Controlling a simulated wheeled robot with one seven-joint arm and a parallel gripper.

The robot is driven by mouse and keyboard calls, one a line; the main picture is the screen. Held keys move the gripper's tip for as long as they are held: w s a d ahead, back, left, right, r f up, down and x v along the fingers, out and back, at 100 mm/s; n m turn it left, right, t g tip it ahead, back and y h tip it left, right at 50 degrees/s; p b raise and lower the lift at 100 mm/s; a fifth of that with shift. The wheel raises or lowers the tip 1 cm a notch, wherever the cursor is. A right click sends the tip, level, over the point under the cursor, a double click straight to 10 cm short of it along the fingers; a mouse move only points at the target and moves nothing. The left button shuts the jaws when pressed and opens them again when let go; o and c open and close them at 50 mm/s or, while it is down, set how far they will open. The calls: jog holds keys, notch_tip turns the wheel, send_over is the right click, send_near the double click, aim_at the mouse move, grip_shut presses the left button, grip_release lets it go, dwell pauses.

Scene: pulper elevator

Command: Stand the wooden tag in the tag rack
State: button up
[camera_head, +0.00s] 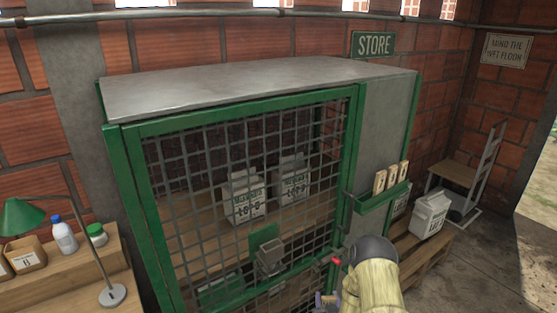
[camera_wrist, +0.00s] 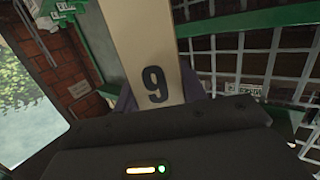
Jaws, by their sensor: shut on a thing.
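The wooden tag (camera_wrist: 155,50) is pale, flat and marked with a black 9. It fills the middle of the wrist view, and its top end runs out of the picture. My gripper (camera_wrist: 163,100) is shut on the tag's lower part, with purple fingers at both sides. In the head view my gripper (camera_head: 326,299) is low in front of the mesh door, below and left of the tag rack. The tag rack (camera_head: 383,199) is a green tray on the cage's right panel, with several wooden tags (camera_head: 392,177) standing upright in it.
The mesh door (camera_head: 250,190) of the green-framed cage is close to my gripper. White sacks (camera_head: 243,196) stand inside. Right of the cage are a pallet (camera_head: 425,247), another sack (camera_head: 430,215) and a hand truck (camera_head: 490,170). A bench with a lamp (camera_head: 22,215) stands left.

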jog(key=s, duration=0.1)
jog(key=s+r, duration=0.1)
jog(key=s, duration=0.1)
jog(key=s+r, duration=0.1)
jog(key=shift+s+d+r, duration=0.1)
jog(key=shift+s, duration=0.05)
dwell(1.2)
dwell(0.5)
